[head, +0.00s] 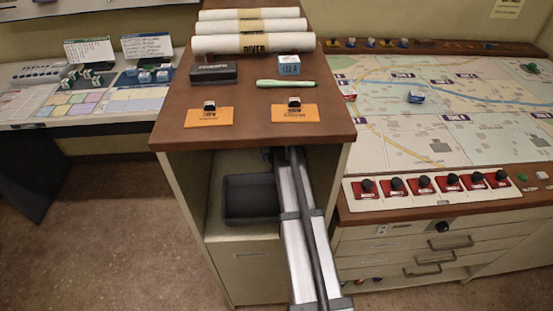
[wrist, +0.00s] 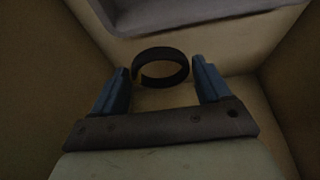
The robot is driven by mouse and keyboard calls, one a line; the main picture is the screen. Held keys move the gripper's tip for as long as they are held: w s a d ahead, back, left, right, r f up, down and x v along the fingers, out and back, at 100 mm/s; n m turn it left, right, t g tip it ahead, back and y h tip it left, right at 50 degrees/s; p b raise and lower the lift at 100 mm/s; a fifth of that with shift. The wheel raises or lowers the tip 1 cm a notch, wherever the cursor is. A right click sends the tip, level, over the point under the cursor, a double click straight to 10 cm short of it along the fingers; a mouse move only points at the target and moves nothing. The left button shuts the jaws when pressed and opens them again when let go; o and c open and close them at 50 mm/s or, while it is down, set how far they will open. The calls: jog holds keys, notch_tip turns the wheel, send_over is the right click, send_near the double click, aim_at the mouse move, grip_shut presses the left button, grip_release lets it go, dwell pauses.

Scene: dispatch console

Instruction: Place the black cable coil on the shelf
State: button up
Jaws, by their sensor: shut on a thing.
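The black cable coil (wrist: 163,83) shows in the wrist view as a dark ring between the blue fingertips of my gripper (wrist: 160,68). My gripper is shut on the coil. Pale walls of the compartment surround them. In the head view my arm reaches into the open compartment under the brown cabinet top, and the coil and most of my gripper are hidden there. The shelf floor (head: 222,232) of this compartment shows at the left, below a dark grey tray (head: 250,219). I cannot tell whether the coil touches the shelf.
The tray's edge (wrist: 190,20) crosses the top of the wrist view. The compartment's side walls stand close on both sides. The cabinet top (head: 250,98) above carries rolled papers (head: 250,43), a black case (head: 213,74) and orange cards (head: 209,118). A map desk (head: 440,110) stands at the right.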

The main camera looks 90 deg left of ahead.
jog(key=a, duration=0.4)
jog(key=shift+s+a, duration=0.1)
jog(key=shift+a, duration=0.05)
notch_tip(320, 180, down, 2)
jog(key=shift+f, duration=0.15)
jog(key=shift+a+f, duration=0.15)
jog(key=shift+f, duration=1.05)
jog(key=shift+a+f, duration=0.15)
jog(key=shift+f, duration=1)
jog(key=shift+f, duration=0.15)
jog(key=o, duration=1)
jog(key=v, duration=0.8)
jog(key=shift+f, duration=0.1)
